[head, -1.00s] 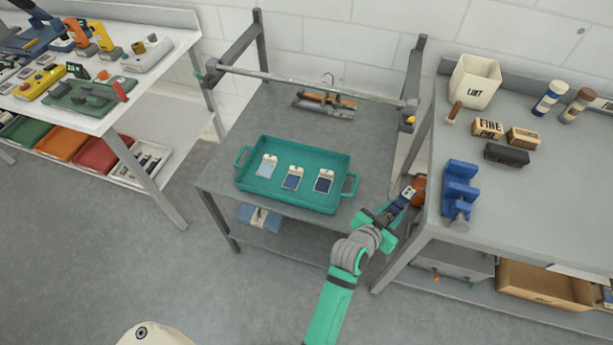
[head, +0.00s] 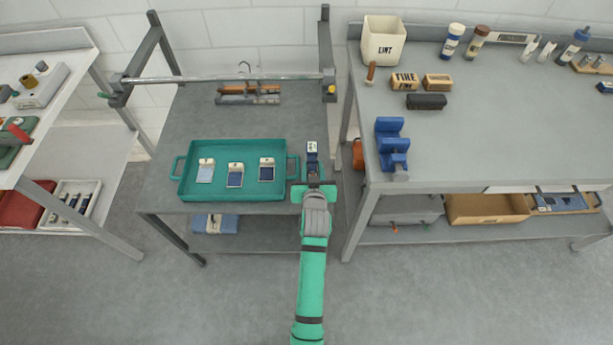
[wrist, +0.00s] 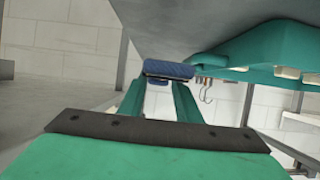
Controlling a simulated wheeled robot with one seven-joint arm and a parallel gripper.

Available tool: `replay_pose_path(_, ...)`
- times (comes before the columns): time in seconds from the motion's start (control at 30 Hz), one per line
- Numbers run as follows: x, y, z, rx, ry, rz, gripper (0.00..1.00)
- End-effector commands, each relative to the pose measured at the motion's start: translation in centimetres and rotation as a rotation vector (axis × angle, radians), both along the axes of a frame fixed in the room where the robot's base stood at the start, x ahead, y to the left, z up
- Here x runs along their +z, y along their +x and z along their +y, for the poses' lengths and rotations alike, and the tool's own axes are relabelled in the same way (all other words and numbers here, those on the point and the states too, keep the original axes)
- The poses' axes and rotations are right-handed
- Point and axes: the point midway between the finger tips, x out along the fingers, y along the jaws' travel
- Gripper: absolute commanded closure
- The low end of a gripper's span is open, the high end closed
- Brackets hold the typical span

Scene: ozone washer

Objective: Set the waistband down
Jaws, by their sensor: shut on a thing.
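My gripper (head: 313,184) is shut on a dark blue denim piece, which I take to be the waistband (head: 312,160). It points away from me, with a pale tag at its far end, just right of the teal tray (head: 231,195) at the grey table's right edge. In the wrist view the blue waistband (wrist: 168,70) lies across the ends of the green fingers (wrist: 160,95). I cannot tell whether it touches the table. Three blue pieces with pale tops (head: 236,176) lie apart in the tray.
The grey table (head: 200,125) has bare room behind the tray, before a tool with wooden parts (head: 250,90). A metal bar (head: 225,78) spans its back. The right bench (head: 480,130) carries a blue fixture (head: 391,143) near its left edge. A blue bundle (head: 210,224) sits on the lower shelf.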

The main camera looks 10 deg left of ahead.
Motion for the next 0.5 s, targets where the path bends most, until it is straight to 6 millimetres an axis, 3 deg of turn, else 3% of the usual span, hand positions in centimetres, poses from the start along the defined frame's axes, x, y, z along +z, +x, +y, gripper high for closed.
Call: replay_pose_path(0.5,-5.4,0.0,0.0,-0.001,-0.001,0.001,0.94)
